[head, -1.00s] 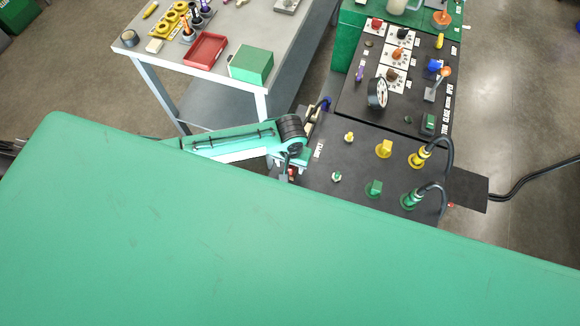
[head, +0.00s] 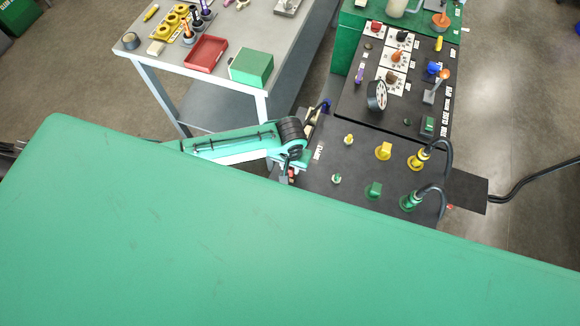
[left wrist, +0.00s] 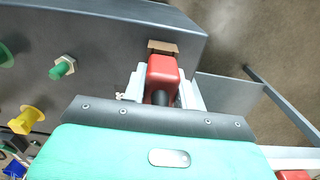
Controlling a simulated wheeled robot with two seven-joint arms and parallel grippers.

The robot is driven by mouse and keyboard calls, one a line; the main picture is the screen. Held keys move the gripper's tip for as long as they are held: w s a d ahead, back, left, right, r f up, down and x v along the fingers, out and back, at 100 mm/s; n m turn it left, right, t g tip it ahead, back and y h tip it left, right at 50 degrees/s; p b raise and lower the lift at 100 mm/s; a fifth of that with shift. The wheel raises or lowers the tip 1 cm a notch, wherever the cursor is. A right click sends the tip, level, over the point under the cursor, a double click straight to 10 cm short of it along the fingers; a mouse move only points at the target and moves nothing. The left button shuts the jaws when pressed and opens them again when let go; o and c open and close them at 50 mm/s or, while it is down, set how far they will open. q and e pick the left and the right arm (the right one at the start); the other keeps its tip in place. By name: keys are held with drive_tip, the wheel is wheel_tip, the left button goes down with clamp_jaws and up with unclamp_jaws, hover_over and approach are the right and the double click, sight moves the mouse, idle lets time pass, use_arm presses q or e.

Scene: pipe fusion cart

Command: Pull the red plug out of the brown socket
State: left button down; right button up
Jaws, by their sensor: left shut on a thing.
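The red plug (left wrist: 162,72) shows in the left wrist view, with the brown socket (left wrist: 163,47) directly beyond it on the dark panel's edge. My left gripper (left wrist: 160,88) is shut on the red plug, its pale fingers on either side. The plug and socket look touching or nearly so; I cannot tell how deep the plug sits. In the head view my left gripper (head: 289,170) is at the panel's left edge, with a small bit of red at its tip. The socket is hidden there. My right gripper is not in view.
The dark panel (head: 330,210) carries green and yellow fittings and two cabled plugs on its right. A grey bench (head: 215,25) with a red tray (head: 206,54) and green box (head: 251,67) stands back left. A grey plate (left wrist: 225,95) lies right of the plug.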

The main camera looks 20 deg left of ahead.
use_arm(q)
drive_tip(key=shift+r+p, duration=0.65)
drive_tip(key=shift+r, duration=0.15)
drive_tip(key=shift+r+p, duration=0.55)
drive_tip(key=shift+p, duration=0.05)
drive_tip(key=shift+r+p, duration=0.65)
drive_tip(key=shift+r, duration=0.7)
drive_tip(key=shift+r, duration=0.15)
drive_tip(key=shift+r, duration=4.4)
